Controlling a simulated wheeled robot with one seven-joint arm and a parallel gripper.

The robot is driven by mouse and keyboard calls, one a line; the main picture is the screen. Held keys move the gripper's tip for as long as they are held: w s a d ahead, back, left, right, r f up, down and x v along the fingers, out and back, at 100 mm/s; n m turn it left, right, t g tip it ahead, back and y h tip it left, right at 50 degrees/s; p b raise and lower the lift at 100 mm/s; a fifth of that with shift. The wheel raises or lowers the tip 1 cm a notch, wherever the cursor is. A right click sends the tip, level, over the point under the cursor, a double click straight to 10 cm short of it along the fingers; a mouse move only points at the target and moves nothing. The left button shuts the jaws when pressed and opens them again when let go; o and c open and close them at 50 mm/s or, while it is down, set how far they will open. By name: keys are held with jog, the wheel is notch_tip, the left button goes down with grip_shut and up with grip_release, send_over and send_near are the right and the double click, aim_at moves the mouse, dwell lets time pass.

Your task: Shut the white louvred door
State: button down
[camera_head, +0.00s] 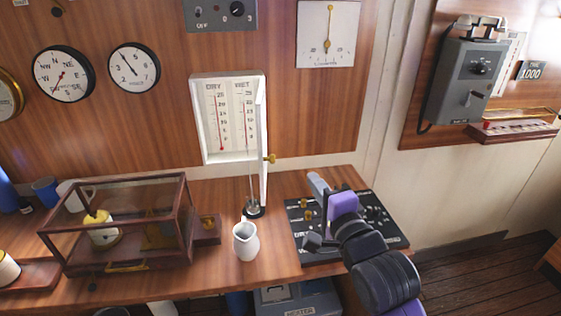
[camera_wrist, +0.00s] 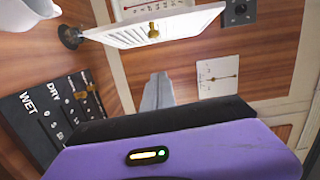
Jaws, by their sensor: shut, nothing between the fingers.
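The white louvred door (camera_head: 262,140) belongs to a white wall cabinet (camera_head: 195,120) holding the DRY and WET thermometers. It stands open, swung out from the cabinet's right side and seen nearly edge-on. Its brass knob (camera_head: 270,158) is on the right-hand face. In the wrist view the slatted door (camera_wrist: 185,25) and its knob (camera_wrist: 153,32) show at the top. My gripper (camera_head: 317,182) is shut and empty, to the right of the door and apart from it, above the black panel. Its grey fingers (camera_wrist: 157,92) also show in the wrist view.
Below the door on the wooden counter (camera_head: 215,275) are a white jug (camera_head: 246,241) and a small dark-based stand (camera_head: 254,210). A glass case (camera_head: 120,255) is at the left. The black switch panel (camera_head: 385,222) lies under my arm. A grey wall box (camera_head: 465,80) is at the right.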

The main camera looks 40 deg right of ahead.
jog(key=w+d+p, duration=0.1)
jog(key=w+p, duration=0.3)
jog(key=w, duration=0.6)
jog(key=shift+w, duration=0.35)
jog(key=shift+f, duration=0.15)
